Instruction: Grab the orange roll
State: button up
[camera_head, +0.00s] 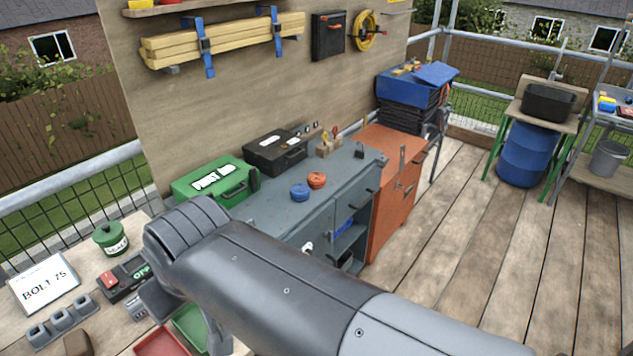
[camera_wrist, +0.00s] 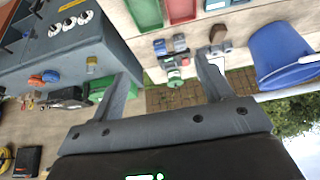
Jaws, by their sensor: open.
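The orange roll (camera_head: 317,180) lies on top of the grey-blue cabinet (camera_head: 345,173), close beside a blue roll (camera_head: 299,192). In the head view my arm crosses the foreground and the fingers cannot be made out clearly.
A green case (camera_head: 213,183) and a black case (camera_head: 276,151) stand behind the rolls by the wooden wall. A wooden block with tools (camera_head: 328,147) is at the back. A workbench at lower left carries a green canister (camera_head: 110,238) and a sign (camera_head: 44,283). The cabinet's top right is mostly clear.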

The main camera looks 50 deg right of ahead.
jog(key=shift+o, duration=1)
